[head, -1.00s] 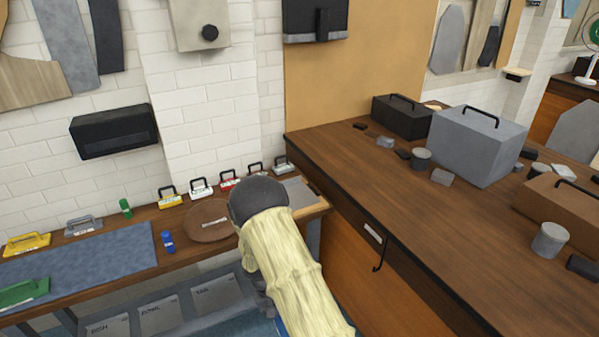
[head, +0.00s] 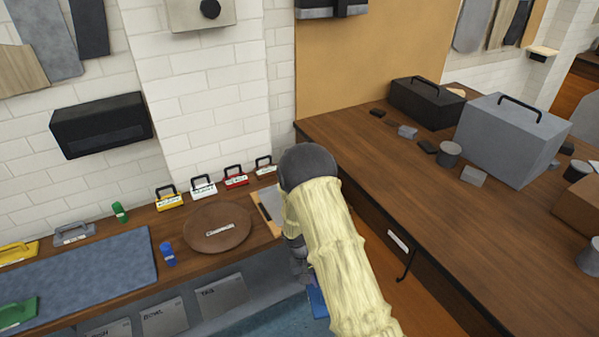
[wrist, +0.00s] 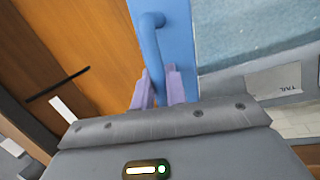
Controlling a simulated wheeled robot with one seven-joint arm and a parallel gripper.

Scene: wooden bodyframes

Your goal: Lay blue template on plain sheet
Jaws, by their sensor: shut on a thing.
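My gripper (wrist: 157,88) is shut on the raised handle of the blue template (wrist: 178,35) in the wrist view. The template is a flat blue piece, and its far end runs out of that picture. In the head view a small part of the template (head: 317,302) shows below my forearm, lower than the bench top. My arm hides the gripper there. A pale grey sheet (head: 271,203), which looks plain, lies on a light wooden board at the right end of the narrow bench. My arm partly covers it, and the template is apart from it.
A round brown board (head: 217,227), a blue bottle (head: 168,254) and several handled blocks stand on the narrow bench left of the sheet. Labelled panels (head: 222,292) lie below its front. The brown workbench (head: 440,230) with a hook on its side rises close to my arm's right.

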